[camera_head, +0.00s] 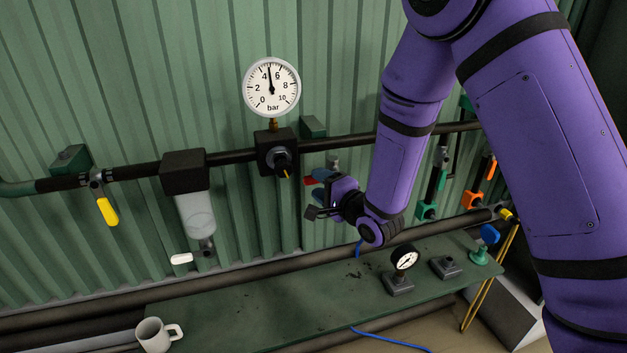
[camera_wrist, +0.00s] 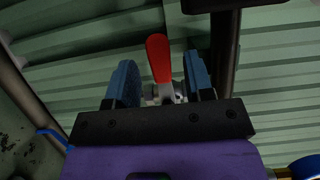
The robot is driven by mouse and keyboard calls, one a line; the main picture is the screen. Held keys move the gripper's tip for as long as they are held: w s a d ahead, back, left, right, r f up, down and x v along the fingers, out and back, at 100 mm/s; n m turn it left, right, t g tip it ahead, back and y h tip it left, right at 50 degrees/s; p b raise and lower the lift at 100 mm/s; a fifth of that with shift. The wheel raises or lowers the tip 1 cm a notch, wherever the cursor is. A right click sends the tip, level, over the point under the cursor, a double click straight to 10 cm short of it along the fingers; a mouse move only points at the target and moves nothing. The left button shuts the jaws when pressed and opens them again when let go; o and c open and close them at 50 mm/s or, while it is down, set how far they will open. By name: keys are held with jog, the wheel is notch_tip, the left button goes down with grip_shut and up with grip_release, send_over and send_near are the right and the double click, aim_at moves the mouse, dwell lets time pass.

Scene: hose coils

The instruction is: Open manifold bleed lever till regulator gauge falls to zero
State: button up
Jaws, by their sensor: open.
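The bleed lever is a red handle (camera_wrist: 158,58) on a small metal valve in the wrist view. In the head view a bit of red lever (camera_head: 311,181) shows beside my gripper, which hides most of the valve. My gripper (camera_head: 318,195) is open. Its two blue fingers stand on either side of the lever in the wrist view, with a gap to each side. The regulator gauge (camera_head: 271,87) is a round white dial marked in bar, above the black regulator (camera_head: 277,152). Its needle points nearly straight up, near 5, between 4 and 6.
A yellow-handled valve (camera_head: 107,211) and a filter bowl (camera_head: 196,214) hang from the black pipe on the left. Green and orange fittings (camera_head: 472,199) hang on the right.

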jog(key=shift+x, duration=1.5)
grip_shut()
jog(key=shift+f, duration=0.1)
jog(key=shift+w+d+f+n+g+h, duration=0.1)
jog(key=shift+d+f+n+g+h, duration=0.25)
jog(key=shift+f+n+h, duration=0.7)
jog(key=shift+w+d+f+n+g+h, duration=0.15)
jog(key=shift+d+f+n+h, duration=0.3)
jog(key=shift+n, duration=1.25)
jog(key=shift+w+d+f+n+g+h, duration=0.1)
jog(key=shift+d+f+n+g+h, duration=0.25)
jog(key=shift+f+n+h, duration=0.7)
jog(key=shift+r+n+y, duration=0.2)
jog(key=shift+n+y, duration=0.2)
jog(key=shift+y, duration=0.05)
